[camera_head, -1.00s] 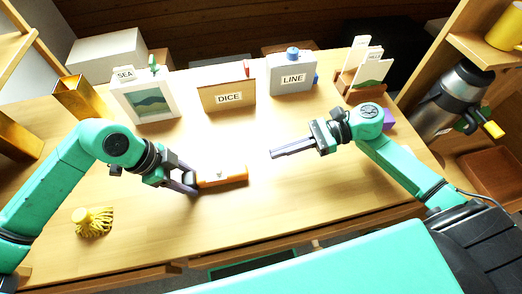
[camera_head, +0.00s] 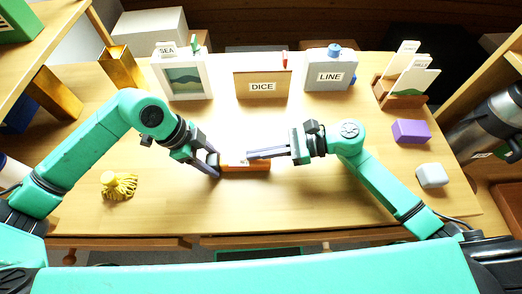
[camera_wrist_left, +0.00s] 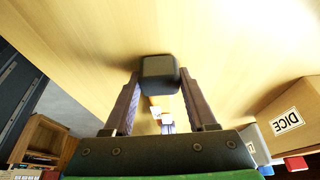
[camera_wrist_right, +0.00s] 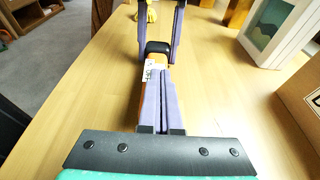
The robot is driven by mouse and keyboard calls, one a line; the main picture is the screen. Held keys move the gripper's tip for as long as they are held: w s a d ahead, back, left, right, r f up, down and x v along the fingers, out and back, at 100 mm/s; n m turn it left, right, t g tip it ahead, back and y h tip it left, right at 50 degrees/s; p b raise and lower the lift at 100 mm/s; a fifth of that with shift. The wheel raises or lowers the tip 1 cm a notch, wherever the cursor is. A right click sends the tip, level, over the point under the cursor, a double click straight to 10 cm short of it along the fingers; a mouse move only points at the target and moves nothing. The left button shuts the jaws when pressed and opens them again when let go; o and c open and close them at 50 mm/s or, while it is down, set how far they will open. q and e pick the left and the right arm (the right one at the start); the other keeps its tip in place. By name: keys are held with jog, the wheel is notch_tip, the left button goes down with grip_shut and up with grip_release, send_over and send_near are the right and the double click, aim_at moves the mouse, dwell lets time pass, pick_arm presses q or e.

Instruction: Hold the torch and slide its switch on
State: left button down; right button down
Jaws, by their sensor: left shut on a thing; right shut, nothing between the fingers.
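The orange torch (camera_head: 247,169) lies on the middle of the table. My left gripper (camera_head: 215,168) is shut on its left end; the left wrist view shows the dark end (camera_wrist_left: 159,72) between the fingertips. My right gripper (camera_head: 250,156) is shut and empty, its tips over the torch's upper side. In the right wrist view its closed fingers (camera_wrist_right: 163,76) point along the torch toward a pale plate (camera_wrist_right: 149,72) and the dark end (camera_wrist_right: 158,47). The fingers partly hide the torch. I cannot make out the switch's position, nor whether the tips touch it.
A picture frame (camera_head: 184,78), a DICE box (camera_head: 262,87) and a LINE box (camera_head: 330,73) stand at the back. A card rack (camera_head: 400,98), a purple block (camera_head: 411,131) and a whitish block (camera_head: 432,175) are at right. A yellow tassel (camera_head: 118,185) lies left. The table's front middle is clear.

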jog(key=shift+a, duration=1.4)
jog(key=d, duration=0.5)
jog(key=shift+d, duration=0.3)
jog(key=v, duration=0.8)
jog(key=shift+d+r, duration=0.25)
jog(key=shift+r, duration=0.05)
pick_arm(q)
jog(key=shift+c, duration=0.6)
grip_release()
